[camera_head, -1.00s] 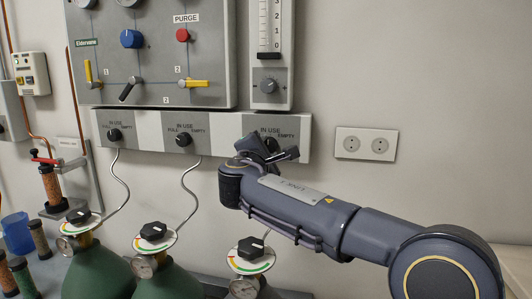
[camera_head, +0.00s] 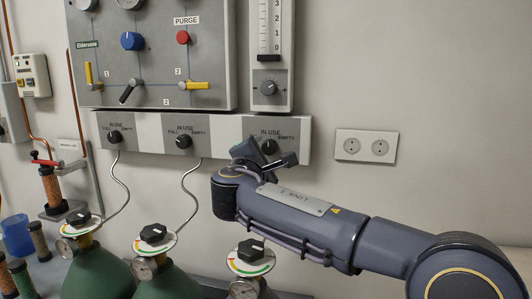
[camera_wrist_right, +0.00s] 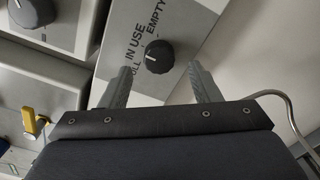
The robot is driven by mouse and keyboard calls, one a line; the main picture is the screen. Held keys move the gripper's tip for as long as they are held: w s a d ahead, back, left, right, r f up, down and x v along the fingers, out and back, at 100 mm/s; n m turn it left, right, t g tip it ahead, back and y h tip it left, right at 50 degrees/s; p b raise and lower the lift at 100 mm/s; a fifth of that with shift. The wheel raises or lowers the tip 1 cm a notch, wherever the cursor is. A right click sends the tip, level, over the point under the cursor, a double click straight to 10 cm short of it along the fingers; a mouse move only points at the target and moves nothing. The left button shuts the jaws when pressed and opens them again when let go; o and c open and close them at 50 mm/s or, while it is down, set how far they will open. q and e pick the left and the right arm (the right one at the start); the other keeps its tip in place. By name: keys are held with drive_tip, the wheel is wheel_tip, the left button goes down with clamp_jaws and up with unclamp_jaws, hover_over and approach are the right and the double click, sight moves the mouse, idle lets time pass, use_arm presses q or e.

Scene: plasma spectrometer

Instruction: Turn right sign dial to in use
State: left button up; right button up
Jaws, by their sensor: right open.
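The right sign dial (camera_head: 270,146) is a black round knob on the right grey plate of the wall strip, lettered IN USE and EMPTY. In the right wrist view, the dial (camera_wrist_right: 159,56) shows between the two fingers, with FULL partly covered by the left one. A pale mark shows on the knob's lettered side; its exact setting is hard to read. My right gripper (camera_wrist_right: 162,82) is open and empty, with fingers either side of the dial's line and no clear contact. In the head view the gripper (camera_head: 266,156) is just below the dial. My left gripper is out of view.
Two similar dials, the left one (camera_head: 115,136) and the middle one (camera_head: 184,141), sit on the same strip. A flowmeter (camera_head: 270,50) and a gas panel (camera_head: 150,60) are above. Green cylinders (camera_head: 100,272) stand below. A wall socket (camera_head: 366,145) is to the right.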

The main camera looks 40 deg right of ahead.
drive_tip(key=v, duration=0.5)
drive_tip(key=shift+d, duration=0.1)
idle(0.3)
drive_tip(key=s+f+m+g+y, duration=0.2)
drive_tip(key=s+f+m+y, duration=0.15)
drive_tip(key=s+f, duration=0.45)
drive_tip(key=s+f+m+g+y, duration=0.2)
drive_tip(key=s+f+g+y, duration=0.15)
drive_tip(key=f, duration=0.85)
drive_tip(key=s+a+f+m+y, duration=0.5)
drive_tip(key=s+a+f+y, duration=0.1)
drive_tip(key=a, duration=0.2)
drive_tip(key=s+a+f+m+y, duration=0.5)
drive_tip(key=s+a, duration=0.1)
drive_tip(key=a, duration=0.3)
wheel_tip(320, 180, up, 17)
drive_tip(key=p, duration=1.6)
drive_tip(key=shift+p, duration=0.35)
drive_tip(key=shift+d+f, duration=0.15)
